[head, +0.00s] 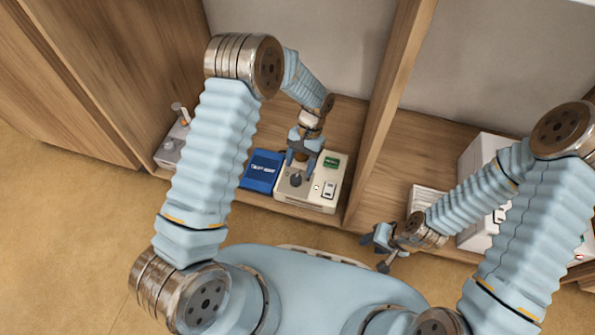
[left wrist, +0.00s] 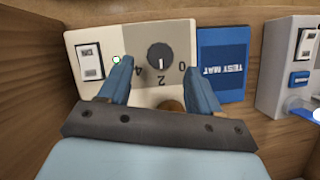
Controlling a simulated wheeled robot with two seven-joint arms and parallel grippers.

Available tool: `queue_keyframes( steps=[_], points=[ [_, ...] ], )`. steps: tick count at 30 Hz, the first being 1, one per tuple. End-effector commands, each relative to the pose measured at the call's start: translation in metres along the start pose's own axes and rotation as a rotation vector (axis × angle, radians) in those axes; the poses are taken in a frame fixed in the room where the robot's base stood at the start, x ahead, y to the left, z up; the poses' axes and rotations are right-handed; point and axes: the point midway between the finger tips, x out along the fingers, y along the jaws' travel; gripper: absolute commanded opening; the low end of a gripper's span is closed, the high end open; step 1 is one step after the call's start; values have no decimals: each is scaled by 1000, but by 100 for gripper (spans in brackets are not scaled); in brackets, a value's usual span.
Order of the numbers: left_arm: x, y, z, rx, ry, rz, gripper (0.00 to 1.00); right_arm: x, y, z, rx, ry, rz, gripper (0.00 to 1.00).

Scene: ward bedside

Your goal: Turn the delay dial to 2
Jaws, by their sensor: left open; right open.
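The delay dial is a dark round knob (head: 295,179) on a cream control box (head: 318,196) standing on the wooden shelf. In the left wrist view the knob (left wrist: 160,57) has the numbers 4, 2 and 0 printed around it, upside down. A pale line on the knob appears to point toward the 2. My left gripper (head: 302,161) is open above the box. In the left wrist view its fingertips (left wrist: 157,72) are on either side of the knob, apart from it. My right gripper (head: 374,252) is open and empty, low at the right, away from the box.
A blue test mat pack (head: 262,171) lies directly beside the control box. The box also carries a white rocker switch (left wrist: 89,61) and a small light. A grey device (head: 171,150) stands further left. A wooden upright (head: 385,112) divides the shelf, with a white machine (head: 478,160) beyond it.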

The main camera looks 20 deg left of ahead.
Motion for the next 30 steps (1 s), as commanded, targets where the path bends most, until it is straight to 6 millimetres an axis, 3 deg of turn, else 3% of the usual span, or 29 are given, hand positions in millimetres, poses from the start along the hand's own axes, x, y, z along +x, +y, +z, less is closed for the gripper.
queue_keyframes(
  steps=[1,6,12,30],
  points=[
    [-15,0,0,0,5,0,63,-3,-1,0,0,1,0,43],
    [-56,0,0,-1,4,-1,63,-7,-2,0,0,2,2,43],
    [-85,0,0,0,1,0,63,-10,-2,-1,1,3,2,43],
    [-92,0,0,0,-1,0,63,-10,-2,-1,1,3,3,43]
  ],
)
